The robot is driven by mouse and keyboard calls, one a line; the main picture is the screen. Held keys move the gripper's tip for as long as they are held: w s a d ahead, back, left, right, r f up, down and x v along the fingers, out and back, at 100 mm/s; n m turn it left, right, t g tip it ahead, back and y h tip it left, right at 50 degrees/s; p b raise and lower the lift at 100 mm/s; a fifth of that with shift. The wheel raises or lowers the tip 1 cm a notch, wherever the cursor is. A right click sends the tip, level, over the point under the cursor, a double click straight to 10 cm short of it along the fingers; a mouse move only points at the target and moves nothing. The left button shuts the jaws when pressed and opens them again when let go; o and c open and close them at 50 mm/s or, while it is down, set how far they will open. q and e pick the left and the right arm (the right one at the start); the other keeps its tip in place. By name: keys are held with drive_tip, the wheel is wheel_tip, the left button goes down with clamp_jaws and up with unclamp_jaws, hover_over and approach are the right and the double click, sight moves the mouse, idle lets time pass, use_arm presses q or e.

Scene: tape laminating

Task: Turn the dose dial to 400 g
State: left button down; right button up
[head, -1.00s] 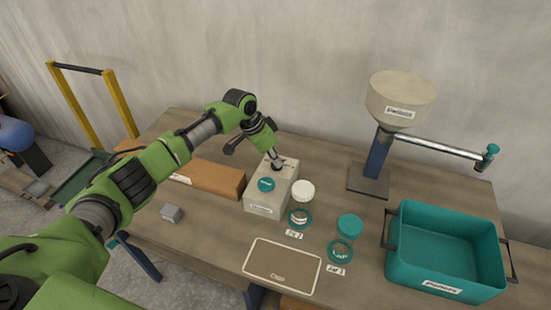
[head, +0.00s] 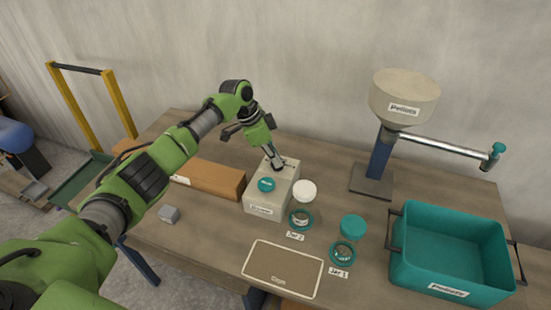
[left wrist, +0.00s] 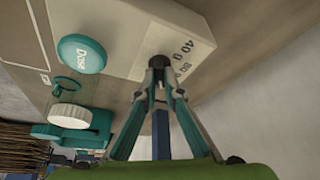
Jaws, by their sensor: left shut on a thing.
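The dispenser box (head: 262,209) is pale, with a round teal button (head: 266,184) on its top. The button reads "Dose" in the left wrist view (left wrist: 82,54). My left gripper (head: 278,164) points down at the far end of the box top. In the left wrist view its fingertips (left wrist: 158,66) are closed around a small dark dial knob (left wrist: 158,60). My right gripper is not in view.
A flat pad (head: 283,268) lies in front. A teal crate (head: 403,268) and pellet hopper (head: 405,95) are at right. An orange-brown block (head: 215,178) lies left.

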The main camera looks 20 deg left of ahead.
use_arm(q)
drive_tip(key=c, duration=2.2)
unclamp_jaws()
drive_tip(key=shift+o, duration=0.2)
drive_tip(key=shift+r, duration=0.1)
drive_tip(key=v, duration=1.1)
drive_tip(key=shift+a+r, duration=0.2)
drive_tip(key=shift+r, duration=0.15)
